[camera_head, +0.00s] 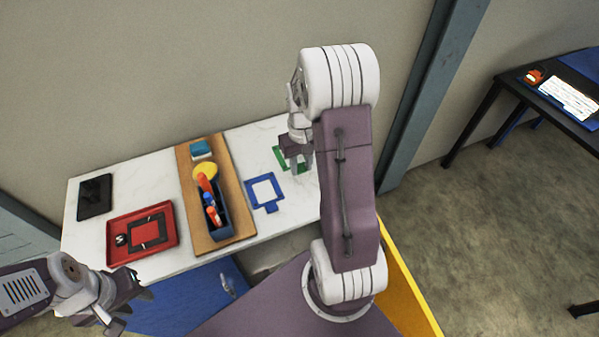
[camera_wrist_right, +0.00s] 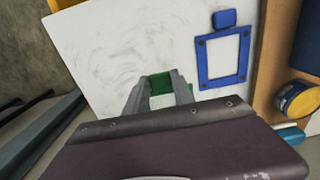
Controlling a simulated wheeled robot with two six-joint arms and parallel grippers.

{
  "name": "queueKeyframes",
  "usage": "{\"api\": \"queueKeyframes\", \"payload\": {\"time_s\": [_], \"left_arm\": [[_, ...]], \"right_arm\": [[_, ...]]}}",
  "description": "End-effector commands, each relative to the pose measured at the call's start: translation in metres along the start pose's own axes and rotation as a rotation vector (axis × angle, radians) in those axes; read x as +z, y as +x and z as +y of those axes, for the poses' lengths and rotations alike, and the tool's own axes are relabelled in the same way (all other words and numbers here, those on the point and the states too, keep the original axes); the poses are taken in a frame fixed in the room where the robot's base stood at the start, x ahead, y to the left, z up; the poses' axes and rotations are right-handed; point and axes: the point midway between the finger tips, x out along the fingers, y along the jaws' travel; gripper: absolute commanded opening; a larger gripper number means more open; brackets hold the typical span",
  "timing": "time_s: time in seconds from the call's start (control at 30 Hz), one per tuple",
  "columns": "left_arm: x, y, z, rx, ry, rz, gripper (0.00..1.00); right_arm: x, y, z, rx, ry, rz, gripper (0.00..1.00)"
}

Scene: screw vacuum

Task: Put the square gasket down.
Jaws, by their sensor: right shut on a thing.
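A green square gasket (camera_head: 280,155) is at the right end of the white table, partly hidden behind my right gripper (camera_head: 296,170). That gripper is shut on the gasket's green tab, which shows between its fingertips in the right wrist view (camera_wrist_right: 161,84). The rest of the gasket is mostly hidden there by the gripper body. I cannot tell whether the gasket touches the table. My left gripper (camera_head: 128,303) is open and empty, low at the left, in front of the table.
A blue square frame with a tab (camera_head: 251,194) lies left of the green one. A wooden board (camera_head: 190,172) holds a blue bin (camera_head: 224,228) of tools, a yellow roll (camera_head: 205,171) and a teal block (camera_head: 201,149). A red tray (camera_head: 113,252) and dark tablet (camera_head: 95,197) lie further left.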

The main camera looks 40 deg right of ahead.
Motion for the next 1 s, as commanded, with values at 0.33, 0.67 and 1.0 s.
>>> {"api": "queueKeyframes", "payload": {"time_s": [0.33, 0.67, 1.0], "left_arm": [[0.0, -0.001, 0.0, 0.0, 0.0, 0.0, 0.36], [0.0, 0.0, 0.0, 0.0, 0.0, 0.0, 0.36], [0.0, 0.001, 0.0, 0.0, 0.0, 0.0, 0.36]], "right_arm": [[-0.001, 0.037, -0.002, -0.001, 0.001, -0.003, 0.0], [-0.002, 0.043, -0.001, 0.0, 0.0, 0.001, 0.0], [-0.002, 0.045, -0.001, 0.0, 0.0, 0.001, 0.52]]}}
